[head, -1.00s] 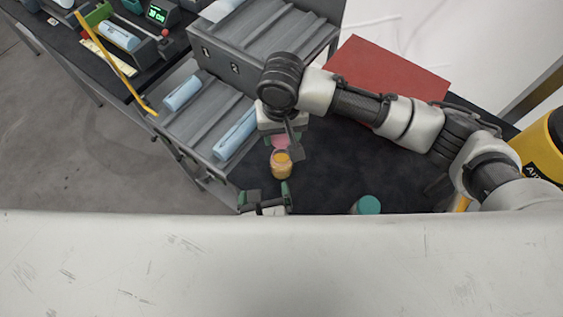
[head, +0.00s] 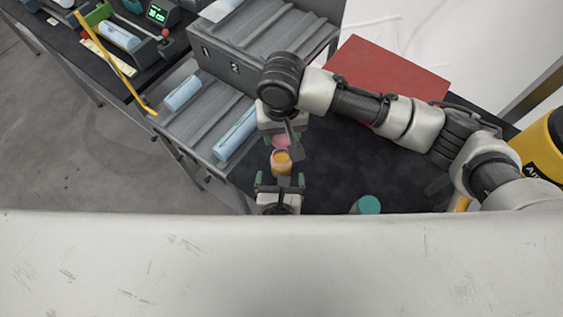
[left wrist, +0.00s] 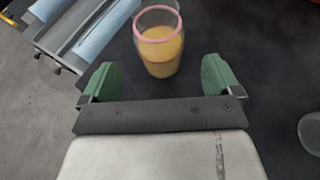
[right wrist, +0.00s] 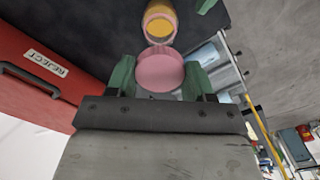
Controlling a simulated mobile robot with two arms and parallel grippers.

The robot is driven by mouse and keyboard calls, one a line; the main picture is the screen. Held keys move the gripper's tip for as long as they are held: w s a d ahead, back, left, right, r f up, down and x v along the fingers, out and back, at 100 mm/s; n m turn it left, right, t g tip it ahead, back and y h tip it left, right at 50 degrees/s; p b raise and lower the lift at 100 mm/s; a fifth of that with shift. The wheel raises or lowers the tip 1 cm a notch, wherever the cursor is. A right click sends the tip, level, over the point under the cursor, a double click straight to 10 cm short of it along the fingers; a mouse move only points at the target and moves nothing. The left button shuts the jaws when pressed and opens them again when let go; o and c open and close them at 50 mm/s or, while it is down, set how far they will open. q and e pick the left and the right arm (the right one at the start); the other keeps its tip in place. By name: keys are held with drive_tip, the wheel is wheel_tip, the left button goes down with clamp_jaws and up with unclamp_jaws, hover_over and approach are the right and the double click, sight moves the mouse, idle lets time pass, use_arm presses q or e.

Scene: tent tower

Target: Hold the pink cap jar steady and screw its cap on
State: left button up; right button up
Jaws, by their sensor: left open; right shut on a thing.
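The pink cap jar (head: 281,163) is a clear jar with a pink rim and yellow-orange contents. It stands on the dark table; it also shows in the left wrist view (left wrist: 160,48) and the right wrist view (right wrist: 160,24). My right gripper (head: 283,138) is shut on the pink cap (right wrist: 160,70), just beyond the jar in the head view and apart from its rim. My left gripper (head: 280,182) is open on the near side of the jar. In the left wrist view its green fingers (left wrist: 161,80) point at the jar, with nothing between them.
A grey grooved rack (head: 190,130) with blue cylinders stands left of the jar. A teal-topped container (head: 368,205) is to the right. A red box (head: 388,78) labelled REJECT stands behind my right arm.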

sight(282, 154)
use_arm(q)
drive_tip(key=x, duration=0.6)
drive_tip(key=shift+w+f, duration=0.15)
drive_tip(key=shift+w, duration=0.1)
drive_tip(key=shift+c, duration=0.3)
drive_tip(key=c, duration=1.3)
use_arm(e)
drive_tip(key=shift+f, duration=2.55)
drive_tip(key=shift+s, duration=0.1)
drive_tip(key=shift+f, duration=0.85)
drive_tip(key=shift+f, duration=0.6)
use_arm(q)
clamp_jaws()
use_arm(e)
drive_tip(key=m, duration=0.3)
